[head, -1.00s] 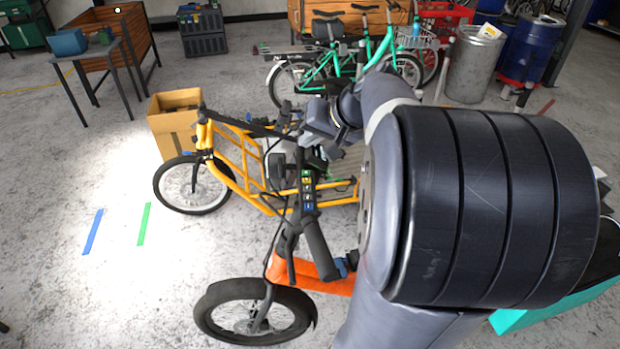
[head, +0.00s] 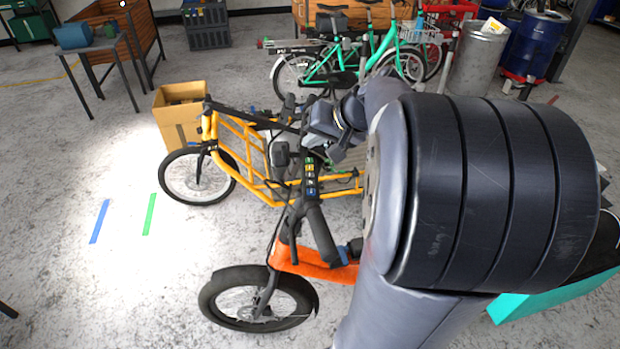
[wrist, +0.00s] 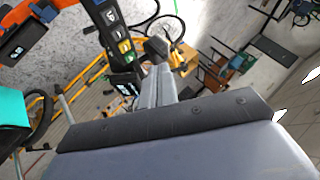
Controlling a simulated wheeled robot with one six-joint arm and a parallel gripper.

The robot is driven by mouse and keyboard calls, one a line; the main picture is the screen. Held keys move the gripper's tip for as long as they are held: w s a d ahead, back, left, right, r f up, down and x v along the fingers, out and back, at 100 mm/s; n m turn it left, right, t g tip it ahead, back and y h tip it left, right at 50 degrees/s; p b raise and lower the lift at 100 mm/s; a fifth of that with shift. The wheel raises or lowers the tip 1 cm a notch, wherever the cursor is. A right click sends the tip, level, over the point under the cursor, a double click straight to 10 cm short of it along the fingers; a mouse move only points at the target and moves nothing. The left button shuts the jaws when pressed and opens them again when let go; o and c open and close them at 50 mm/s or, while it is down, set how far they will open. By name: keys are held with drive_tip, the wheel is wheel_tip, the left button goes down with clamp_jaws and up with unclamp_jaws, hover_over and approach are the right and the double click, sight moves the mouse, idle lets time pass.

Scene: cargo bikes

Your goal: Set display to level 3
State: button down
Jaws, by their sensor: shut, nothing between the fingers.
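The orange bike (head: 300,261) stands in front of me, with a dark button pad (head: 311,177) on its handlebar. In the wrist view the pad (wrist: 117,36) shows coloured buttons, among them yellow, green and blue. A small dark display with pale marks (wrist: 126,88) shows below the pad. Another dark unit with a lit screen (wrist: 20,42) is at the upper left; I cannot read a level on either. My gripper (wrist: 160,72) is shut and empty, its tips beside the pad's lower end and apart from the buttons. In the head view my arm partly hides the handlebar.
A yellow cargo bike (head: 232,150) stands close behind the orange one, with a cardboard box (head: 180,120) beside it. Green bikes (head: 345,65), a metal bin (head: 477,62) and a blue barrel (head: 537,45) are farther back.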

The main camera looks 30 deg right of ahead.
drive_tip(key=b, duration=0.3)
hover_over(314, 176)
wheel_tip(314, 176, down, 4)
drive_tip(key=shift+w+f, duration=0.1)
drive_tip(key=shift+f, duration=0.15)
drive_tip(key=shift+f+b, duration=0.55)
drive_tip(key=shift+f, duration=0.15)
drive_tip(key=shift+f, duration=0.1)
idle(1.0)
drive_tip(key=shift+f+b, duration=0.3)
drive_tip(key=shift+b, duration=0.2)
drive_tip(key=shift+f+b, duration=0.4)
drive_tip(key=shift+b, duration=0.1)
idle(0.4)
drive_tip(key=shift+r, duration=0.1)
drive_tip(key=shift+r+p, duration=0.55)
drive_tip(key=shift+r, duration=0.2)
